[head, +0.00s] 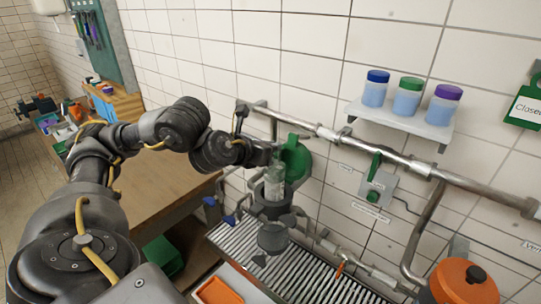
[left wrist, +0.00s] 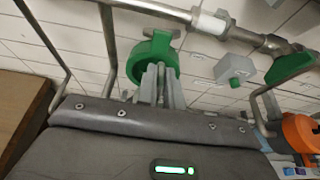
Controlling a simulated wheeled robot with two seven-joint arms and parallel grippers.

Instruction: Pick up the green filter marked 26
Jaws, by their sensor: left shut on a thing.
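A green round, cap-like body that I take to be the filter (head: 297,157) is by the tiled wall, just under the long pipe. It also shows in the left wrist view (left wrist: 143,60), at the far end of the fingers. No number can be read on it. My left gripper (head: 277,172) is at its left front side in the head view, partly covering it. The pale fingers (left wrist: 158,85) are shut on the green body and hide part of it. My right gripper is not in view.
A pipe (head: 330,135) with a green-handled valve (head: 375,166) runs along the wall. A shelf (head: 400,121) with several capped jars is above it. A slatted metal grate (head: 325,288) lies below, with an orange round body (head: 463,284) at right. A wooden bench (head: 150,190) stands left.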

